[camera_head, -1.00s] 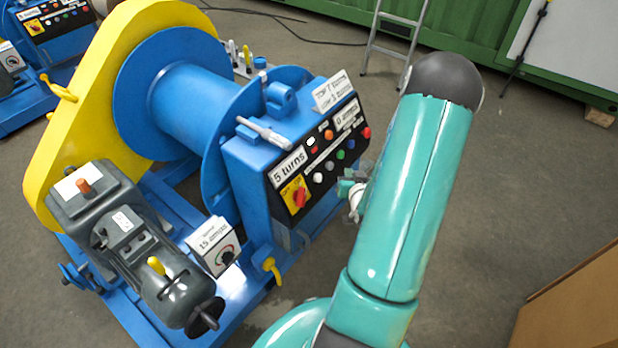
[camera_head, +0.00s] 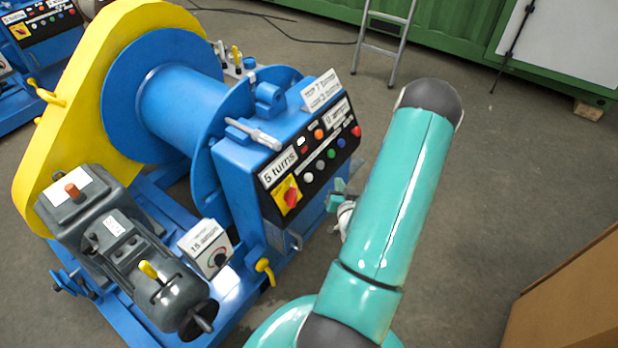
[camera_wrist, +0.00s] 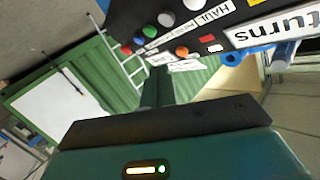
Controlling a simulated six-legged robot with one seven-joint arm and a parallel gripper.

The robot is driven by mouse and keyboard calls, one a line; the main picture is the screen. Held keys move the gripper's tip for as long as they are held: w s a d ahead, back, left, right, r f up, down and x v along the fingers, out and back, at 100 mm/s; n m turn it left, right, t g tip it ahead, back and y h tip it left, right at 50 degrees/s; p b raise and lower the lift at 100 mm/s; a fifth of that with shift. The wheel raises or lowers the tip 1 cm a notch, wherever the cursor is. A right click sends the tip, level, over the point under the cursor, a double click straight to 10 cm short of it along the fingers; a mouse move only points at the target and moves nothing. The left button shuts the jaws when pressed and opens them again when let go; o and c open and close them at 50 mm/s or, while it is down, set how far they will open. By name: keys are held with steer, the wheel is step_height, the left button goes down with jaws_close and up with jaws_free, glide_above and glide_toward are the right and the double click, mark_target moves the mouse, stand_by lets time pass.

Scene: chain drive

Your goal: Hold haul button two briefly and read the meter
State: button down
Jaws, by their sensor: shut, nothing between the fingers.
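The black control panel (camera_head: 262,200) is on the side of the blue winch. Its lower button row has two white buttons, then green (camera_head: 331,154), blue (camera_head: 341,143) and red (camera_head: 356,131). The label "HAUL" (camera_wrist: 207,18) shows beside the white buttons (camera_wrist: 165,19) in the wrist view. A display reads "5 turns" (camera_head: 279,166); the meter display (camera_head: 338,112) appears to read "0 amps". Which button is number two is not legible. My gripper (camera_head: 336,195) is shut and empty, just right of the panel. Its fingers (camera_wrist: 157,78) are apart from the buttons in the wrist view.
A red rotary switch (camera_head: 291,195) on yellow sits at the panel's lower left. A ladder (camera_head: 384,45) leans behind; a cardboard box (camera_head: 570,295) is at lower right. Open floor lies between.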

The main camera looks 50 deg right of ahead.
mark_target(309, 177)
steer(key=w+f, duration=0.4)
steer(key=w, duration=0.4)
steer(key=shift+a, duration=0.35)
stand_by(1.8)
steer(key=shift+w+a+f, duration=0.1)
steer(key=shift+w+f, duration=0.05)
steer(key=shift+w, duration=0.2)
